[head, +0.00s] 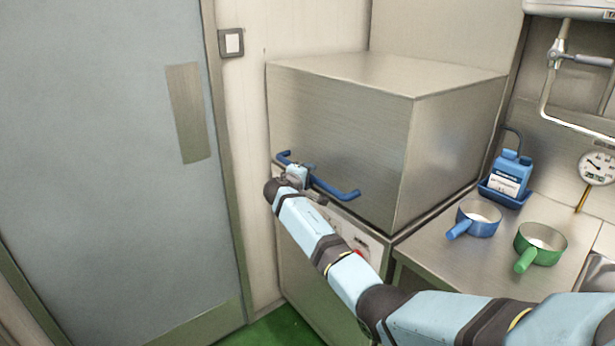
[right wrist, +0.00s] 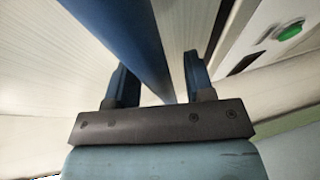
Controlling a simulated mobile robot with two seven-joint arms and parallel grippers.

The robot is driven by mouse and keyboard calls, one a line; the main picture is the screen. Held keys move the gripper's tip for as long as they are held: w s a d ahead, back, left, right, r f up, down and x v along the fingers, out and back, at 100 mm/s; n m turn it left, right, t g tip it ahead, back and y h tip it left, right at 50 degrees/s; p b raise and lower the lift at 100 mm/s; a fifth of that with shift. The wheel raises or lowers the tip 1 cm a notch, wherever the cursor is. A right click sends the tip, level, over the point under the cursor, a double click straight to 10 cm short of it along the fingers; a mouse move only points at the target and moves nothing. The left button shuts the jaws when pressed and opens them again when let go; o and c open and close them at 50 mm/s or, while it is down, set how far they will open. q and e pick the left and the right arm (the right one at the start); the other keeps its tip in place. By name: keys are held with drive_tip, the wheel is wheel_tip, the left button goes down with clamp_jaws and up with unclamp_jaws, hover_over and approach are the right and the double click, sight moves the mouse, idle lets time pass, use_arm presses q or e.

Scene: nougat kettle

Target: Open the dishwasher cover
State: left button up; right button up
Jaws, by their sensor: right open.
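The dishwasher cover (head: 335,125) is a large brushed-steel box in the middle of the head view. It sits down on the lower cabinet. Its blue bar handle (head: 333,190) runs across the lower front. My right gripper (head: 298,173) is at the left part of this handle and hides a piece of it. In the right wrist view my right gripper (right wrist: 158,63) is open, and the blue handle (right wrist: 122,38) runs down between its two fingers. Whether a finger touches the bar, I cannot tell. My left gripper is in neither view.
A steel counter (head: 440,262) right of the dishwasher holds a blue pan (head: 480,217), a green pan (head: 541,242) and a blue bottle (head: 511,172) in a holder. A pressure gauge (head: 597,167) is on the wall. A grey door (head: 110,150) stands at left.

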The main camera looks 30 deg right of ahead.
sight(316, 106)
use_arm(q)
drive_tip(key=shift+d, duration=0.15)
use_arm(e)
drive_tip(key=shift+c, duration=0.2)
